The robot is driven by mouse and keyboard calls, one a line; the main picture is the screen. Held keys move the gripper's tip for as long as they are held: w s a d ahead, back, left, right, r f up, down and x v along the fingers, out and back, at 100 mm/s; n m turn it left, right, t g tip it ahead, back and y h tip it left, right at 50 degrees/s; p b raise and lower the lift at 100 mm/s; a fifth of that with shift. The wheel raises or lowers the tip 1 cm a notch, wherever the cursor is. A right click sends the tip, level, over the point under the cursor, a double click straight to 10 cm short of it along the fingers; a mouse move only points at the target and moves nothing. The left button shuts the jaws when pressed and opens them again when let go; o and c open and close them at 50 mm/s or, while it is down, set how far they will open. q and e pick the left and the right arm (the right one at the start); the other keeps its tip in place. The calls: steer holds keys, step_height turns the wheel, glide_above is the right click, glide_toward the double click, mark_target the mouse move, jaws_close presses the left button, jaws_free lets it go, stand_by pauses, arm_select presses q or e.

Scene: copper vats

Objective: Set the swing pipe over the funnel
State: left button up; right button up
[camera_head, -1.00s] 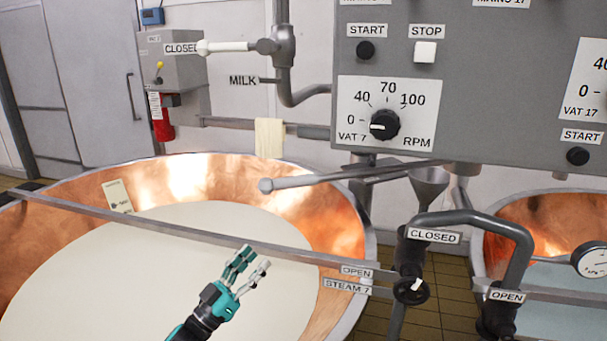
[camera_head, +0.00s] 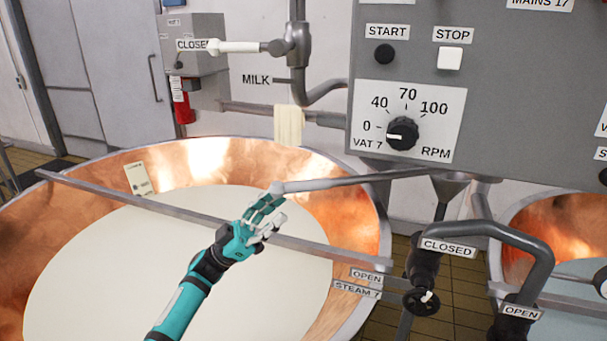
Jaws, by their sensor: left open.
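The swing pipe (camera_head: 335,183) is a thin grey tube with a rounded end. It reaches left from below the control panel, and its free end is over the near-left vat. The grey funnel (camera_head: 447,190) is under the panel, right of the vat, partly hidden behind the pipe and the panel's lower edge. My left gripper (camera_head: 268,208) is open, with its fingertips just below the pipe's free end. I cannot tell whether they touch it. My right gripper is out of view.
A copper vat (camera_head: 372,190) holds pale milk, with a flat bar (camera_head: 130,198) across it. The control panel (camera_head: 480,110) hangs low above the pipe. A dark steam pipe (camera_head: 500,232) with a valve handle stands at the right. A cloth (camera_head: 289,126) hangs behind.

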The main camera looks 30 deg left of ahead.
mark_target(303, 192)
arm_select(q)
steer(key=p+x, duration=0.2)
steer(key=x, duration=0.5)
steer(key=shift+s+a+r, duration=0.1)
steer(key=shift+w+d+r+p, duration=0.4)
steer(key=shift+d+p, duration=0.05)
steer(key=shift+p, duration=0.05)
jaws_close()
